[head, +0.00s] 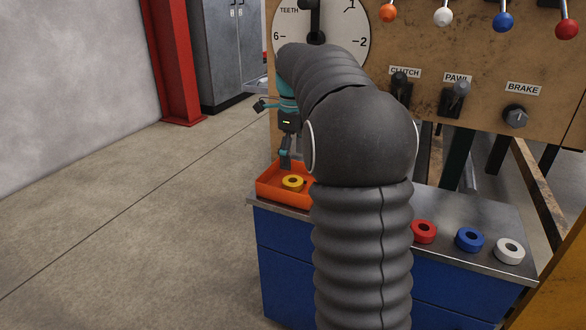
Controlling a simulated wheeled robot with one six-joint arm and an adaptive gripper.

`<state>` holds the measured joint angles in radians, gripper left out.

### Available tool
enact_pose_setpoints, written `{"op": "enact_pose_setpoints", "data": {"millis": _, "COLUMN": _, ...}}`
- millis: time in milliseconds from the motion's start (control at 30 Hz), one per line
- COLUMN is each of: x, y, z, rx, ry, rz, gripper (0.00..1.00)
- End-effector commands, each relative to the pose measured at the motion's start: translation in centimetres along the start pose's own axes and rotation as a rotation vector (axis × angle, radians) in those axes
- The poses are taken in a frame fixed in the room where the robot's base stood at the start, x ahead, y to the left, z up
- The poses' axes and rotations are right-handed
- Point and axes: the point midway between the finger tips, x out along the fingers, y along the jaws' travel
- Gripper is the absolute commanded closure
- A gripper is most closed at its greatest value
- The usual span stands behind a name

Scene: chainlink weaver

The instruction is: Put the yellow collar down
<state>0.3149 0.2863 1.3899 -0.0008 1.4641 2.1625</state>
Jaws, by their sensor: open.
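The yellow collar (292,182) is a small ring lying flat inside the orange tray (284,201) at the left end of the bench. My gripper (286,160) is open above the tray, just over and slightly left of the collar. It looks apart from the collar, though its far finger is partly hidden and the exact gap is hard to judge. My dark ribbed arm covers the middle of the bench and the tray's right side.
Red (423,232), blue (470,239) and white (509,250) collars lie on the metal top of the blue bench (283,252). A panel (462,55) with a dial, switches and coloured knobs rises behind. Open floor lies to the left.

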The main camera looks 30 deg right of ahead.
Motion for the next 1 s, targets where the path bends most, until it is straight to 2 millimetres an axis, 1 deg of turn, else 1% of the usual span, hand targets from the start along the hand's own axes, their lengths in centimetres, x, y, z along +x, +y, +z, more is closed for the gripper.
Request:
{"op": "enact_pose_setpoints", "data": {"millis": 33, "x": -1.2, "y": -0.1, "z": 0.1, "rx": 0.000, "ry": -0.002, "rz": -0.003, "gripper": 0.19}}
{"op": "enact_pose_setpoints", "data": {"millis": 100, "x": -2.5, "y": -0.1, "z": 0.1, "rx": 0.000, "ry": -0.002, "rz": -0.003, "gripper": 0.19}}
{"op": "enact_pose_setpoints", "data": {"millis": 200, "x": -3.9, "y": -0.1, "z": 0.1, "rx": 0.000, "ry": -0.001, "rz": -0.002, "gripper": 0.19}}
{"op": "enact_pose_setpoints", "data": {"millis": 300, "x": -4.8, "y": 0.0, "z": 0.1, "rx": 0.000, "ry": -0.001, "rz": -0.002, "gripper": 0.19}}
{"op": "enact_pose_setpoints", "data": {"millis": 533, "x": -5.6, "y": 0.0, "z": 0.0, "rx": -0.001, "ry": 0.000, "rz": 0.000, "gripper": 0.19}}
{"op": "enact_pose_setpoints", "data": {"millis": 633, "x": -5.7, "y": 0.6, "z": 0.0, "rx": -0.036, "ry": -0.004, "rz": -0.006, "gripper": 0.19}}
{"op": "enact_pose_setpoints", "data": {"millis": 667, "x": -5.9, "y": 1.0, "z": -0.1, "rx": -0.063, "ry": -0.008, "rz": -0.012, "gripper": 0.19}}
{"op": "enact_pose_setpoints", "data": {"millis": 767, "x": -6.4, "y": 3.2, "z": -0.3, "rx": -0.212, "ry": -0.023, "rz": -0.040, "gripper": 0.19}}
{"op": "enact_pose_setpoints", "data": {"millis": 867, "x": -6.8, "y": 6.5, "z": -0.9, "rx": -0.440, "ry": -0.039, "rz": -0.083, "gripper": 0.19}}
{"op": "enact_pose_setpoints", "data": {"millis": 900, "x": -6.9, "y": 7.9, "z": -1.3, "rx": -0.540, "ry": -0.044, "rz": -0.105, "gripper": 0.19}}
{"op": "enact_pose_setpoints", "data": {"millis": 967, "x": -6.8, "y": 10.0, "z": -1.8, "rx": -0.693, "ry": -0.048, "rz": -0.136, "gripper": 0.19}}
{"op": "enact_pose_setpoints", "data": {"millis": 1000, "x": -6.7, "y": 11.4, "z": -2.2, "rx": -0.792, "ry": -0.050, "rz": -0.159, "gripper": 0.19}}
